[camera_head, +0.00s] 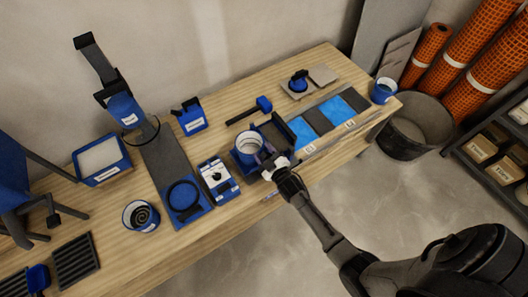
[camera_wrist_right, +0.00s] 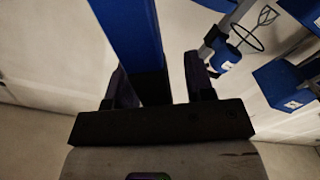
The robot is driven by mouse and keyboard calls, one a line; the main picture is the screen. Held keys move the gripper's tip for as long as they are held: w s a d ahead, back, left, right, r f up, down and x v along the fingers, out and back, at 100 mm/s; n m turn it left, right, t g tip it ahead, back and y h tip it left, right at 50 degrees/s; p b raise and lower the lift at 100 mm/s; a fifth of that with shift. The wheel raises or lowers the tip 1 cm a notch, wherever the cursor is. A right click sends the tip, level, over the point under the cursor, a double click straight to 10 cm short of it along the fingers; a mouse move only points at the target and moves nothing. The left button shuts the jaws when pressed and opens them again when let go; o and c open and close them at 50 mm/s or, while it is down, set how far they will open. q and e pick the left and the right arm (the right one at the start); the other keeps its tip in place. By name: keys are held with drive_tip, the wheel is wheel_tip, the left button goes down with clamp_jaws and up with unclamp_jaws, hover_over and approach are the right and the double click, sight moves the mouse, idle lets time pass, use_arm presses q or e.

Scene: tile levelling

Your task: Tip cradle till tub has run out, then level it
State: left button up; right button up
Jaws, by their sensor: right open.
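A white tub (camera_head: 248,145) with a blue band sits in a blue cradle (camera_head: 258,170) near the front middle of the bench. The tub's mouth faces up toward the head camera; I cannot tell how much is inside it or any slight tilt. My right gripper (camera_head: 275,166) is at the cradle's front right side. In the right wrist view, my right gripper (camera_wrist_right: 158,80) has its two dark fingers apart. A blue upright part (camera_wrist_right: 128,35), probably of the cradle, shows at the left finger; I cannot tell whether they touch. My left gripper is not in view.
A dark tray (camera_head: 274,132) adjoins the cradle at the back right. Blue and dark tiles (camera_head: 325,117) lie right of it. A white-topped blue device (camera_head: 217,178) and a round blue tin (camera_head: 141,216) stand left. A grey bucket (camera_head: 408,130) stands beyond the bench's right end.

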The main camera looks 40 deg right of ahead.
drive_tip(key=s, duration=1.3)
drive_tip(key=shift+s+a+p, duration=0.35)
drive_tip(key=shift+s+a, duration=0.05)
drive_tip(key=shift+a, duration=0.05)
